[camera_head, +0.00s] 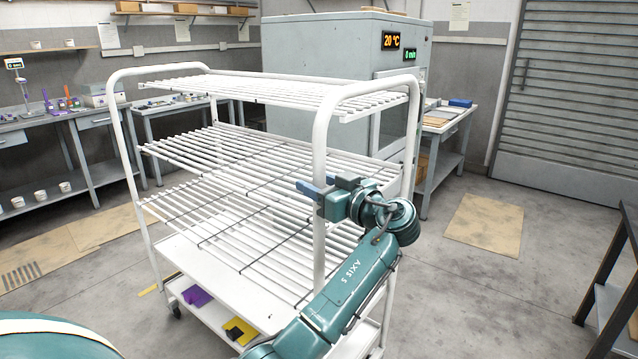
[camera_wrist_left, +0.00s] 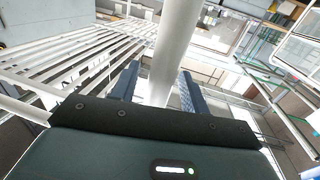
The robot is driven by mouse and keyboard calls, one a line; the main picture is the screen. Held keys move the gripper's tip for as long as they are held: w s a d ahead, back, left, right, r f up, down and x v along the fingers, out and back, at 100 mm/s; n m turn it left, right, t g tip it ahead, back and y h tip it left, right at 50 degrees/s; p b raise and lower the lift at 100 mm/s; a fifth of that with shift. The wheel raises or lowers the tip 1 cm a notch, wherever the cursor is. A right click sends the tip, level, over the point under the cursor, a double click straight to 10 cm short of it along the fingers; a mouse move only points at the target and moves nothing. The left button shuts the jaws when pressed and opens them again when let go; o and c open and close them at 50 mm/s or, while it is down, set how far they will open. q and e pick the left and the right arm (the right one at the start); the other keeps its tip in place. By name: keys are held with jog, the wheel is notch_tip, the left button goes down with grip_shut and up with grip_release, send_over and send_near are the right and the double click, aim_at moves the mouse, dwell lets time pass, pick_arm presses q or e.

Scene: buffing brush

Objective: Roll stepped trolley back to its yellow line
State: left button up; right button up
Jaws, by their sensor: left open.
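The stepped trolley (camera_head: 230,195) is a white wheeled rack with slatted shelves and curved tube frames at both ends. My left gripper (camera_head: 317,192) is at the near right upright tube of the trolley. In the left wrist view the white tube (camera_wrist_left: 174,50) passes between the two blue fingers of my left gripper (camera_wrist_left: 158,88), which are open with a gap beside the tube. A short yellow strip (camera_head: 149,290), perhaps part of the yellow line, shows on the floor by the trolley's left leg. The rest of it is hidden. My right gripper is not in view.
The trolley's low shelf holds a purple item (camera_head: 197,296) and a yellow item (camera_head: 240,330). A large grey cabinet (camera_head: 320,50) stands behind it. Benches line the left wall (camera_head: 70,115). A dark table (camera_head: 615,285) stands at right. Floor between is clear, with a tan mat (camera_head: 485,225).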

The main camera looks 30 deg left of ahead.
pick_arm(q)
jog(key=shift+c, duration=0.3)
grip_shut()
